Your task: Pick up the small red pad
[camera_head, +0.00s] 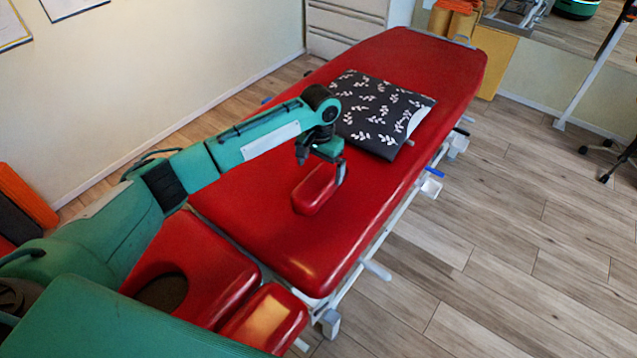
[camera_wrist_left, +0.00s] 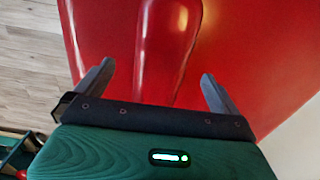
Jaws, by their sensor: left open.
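The small red pad (camera_head: 315,190) lies on the red treatment table (camera_head: 375,75), near its middle and below the patterned pillow. In the left wrist view the pad (camera_wrist_left: 168,45) shows as a long rounded red shape between the fingers. My left gripper (camera_head: 322,168) is directly over the pad, pointing down, with one finger at each side. In the left wrist view my left gripper (camera_wrist_left: 158,90) is open, with a gap between each finger and the pad. My right gripper is in neither view.
A dark pillow with white leaves (camera_head: 375,112) lies just behind the gripper on the table. The headrest (camera_head: 200,260) with a face hole and a separate red cushion (camera_head: 265,322) are at the near end.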

